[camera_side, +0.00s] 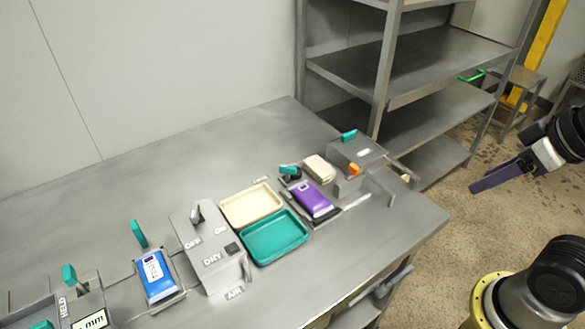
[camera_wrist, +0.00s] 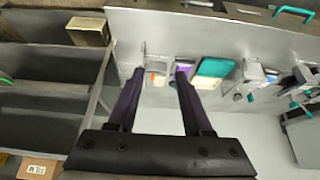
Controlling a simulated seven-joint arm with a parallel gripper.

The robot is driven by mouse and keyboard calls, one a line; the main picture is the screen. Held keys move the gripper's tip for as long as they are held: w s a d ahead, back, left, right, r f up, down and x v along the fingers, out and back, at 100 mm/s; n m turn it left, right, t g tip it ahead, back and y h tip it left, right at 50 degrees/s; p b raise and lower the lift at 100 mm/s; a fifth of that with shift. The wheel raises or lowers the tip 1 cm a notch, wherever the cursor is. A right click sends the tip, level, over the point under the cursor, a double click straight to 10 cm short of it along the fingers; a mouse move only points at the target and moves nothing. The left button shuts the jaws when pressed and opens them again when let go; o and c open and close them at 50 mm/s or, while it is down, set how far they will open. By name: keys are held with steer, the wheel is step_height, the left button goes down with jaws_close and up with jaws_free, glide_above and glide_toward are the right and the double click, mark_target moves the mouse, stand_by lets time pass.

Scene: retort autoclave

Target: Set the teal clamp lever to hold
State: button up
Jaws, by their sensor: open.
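Several teal levers show in the side view, and I cannot tell for sure which is the clamp lever. One teal lever (camera_side: 69,275) stands upright at the lower left, beside a grey block (camera_side: 88,305) with a partly readable label, perhaps HELD. Another teal lever (camera_side: 138,233) leans up behind a blue pouch (camera_side: 157,274). A low teal handle (camera_side: 288,170) is behind a purple pouch (camera_side: 313,198). A teal piece (camera_side: 348,136) is on the right-hand grey fixture (camera_side: 362,150). My gripper (camera_side: 483,186) is open and empty, right of the bench and apart from everything; its dark purple fingers also show in the wrist view (camera_wrist: 160,74).
A cream tray (camera_side: 249,192) and a teal tray (camera_side: 301,231) sit mid-bench. Left of them is a grey box (camera_side: 197,225) marked OFF and DRY with an upright switch. A metal shelf rack (camera_side: 440,60) stands behind the bench's right end. The bench's back left is clear.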

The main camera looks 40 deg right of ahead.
stand_by(0.4)
steer(key=w+a+r+n+t+y, duration=0.1)
steer(key=w+a+r+n, duration=0.1)
steer(key=w+r+n, duration=0.45)
steer(key=n+g+y, duration=0.2)
steer(key=n+g, duration=0.1)
glide_above(288, 166)
steer(key=s+d, duration=0.4)
step_height(288, 166, down, 16)
steer(key=shift+m, duration=0.25)
steer(key=x, duration=1.3)
steer(key=shift+s+a+f, duration=0.2)
steer(key=shift+s+f, duration=0.05)
steer(key=shift+f, duration=0.2)
